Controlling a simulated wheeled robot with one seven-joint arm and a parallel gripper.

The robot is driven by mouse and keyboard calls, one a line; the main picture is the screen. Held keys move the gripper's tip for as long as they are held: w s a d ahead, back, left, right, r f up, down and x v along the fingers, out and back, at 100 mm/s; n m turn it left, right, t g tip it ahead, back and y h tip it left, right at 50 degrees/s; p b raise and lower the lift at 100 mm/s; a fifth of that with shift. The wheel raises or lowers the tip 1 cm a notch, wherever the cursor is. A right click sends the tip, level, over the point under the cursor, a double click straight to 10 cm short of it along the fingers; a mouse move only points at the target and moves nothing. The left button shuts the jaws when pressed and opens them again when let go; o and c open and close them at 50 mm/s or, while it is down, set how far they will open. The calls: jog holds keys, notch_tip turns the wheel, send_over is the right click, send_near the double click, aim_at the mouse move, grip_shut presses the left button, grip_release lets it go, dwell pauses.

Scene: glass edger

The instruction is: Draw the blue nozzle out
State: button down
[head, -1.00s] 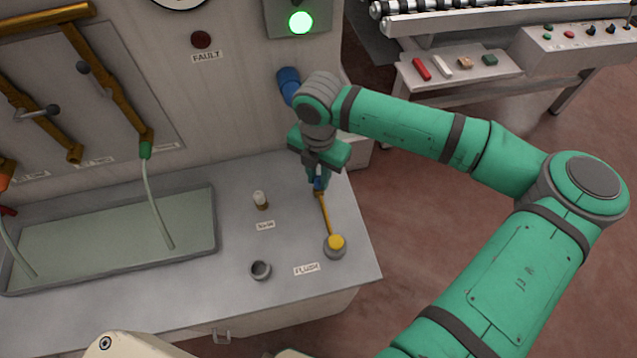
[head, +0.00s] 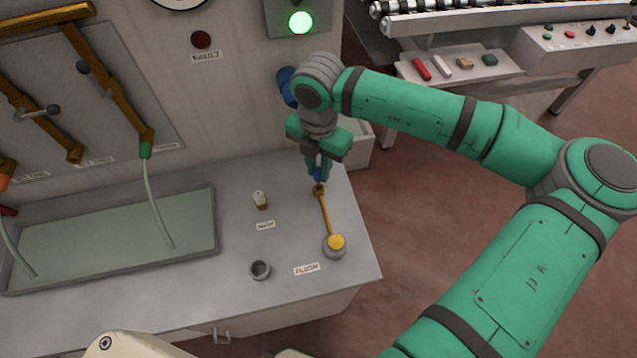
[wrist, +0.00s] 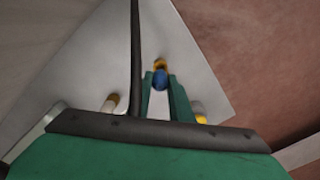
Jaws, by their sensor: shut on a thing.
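The blue nozzle (head: 318,176) is small and sits between the fingertips of my gripper (head: 318,173). It also shows in the wrist view (wrist: 160,80), between the two green fingers. My gripper is shut on it and points down over the back right of the bench. The open round end of a brass pipe (head: 324,212) lies just below the nozzle in the head view. I cannot tell whether the nozzle's lower tip is clear of it. The pipe runs to a yellow cap (head: 335,242) on a grey base. My fingers hide part of the nozzle.
A small white-topped brass peg (head: 260,200) and an empty grey cup (head: 260,270) stand on the bench (head: 225,295) to the left. A sunken tray (head: 110,240) with hoses lies further left. The cabinet wall with a blue fitting is close behind my wrist.

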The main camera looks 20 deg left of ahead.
jog(key=shift+r, duration=0.2)
jog(key=shift+r, duration=1.95)
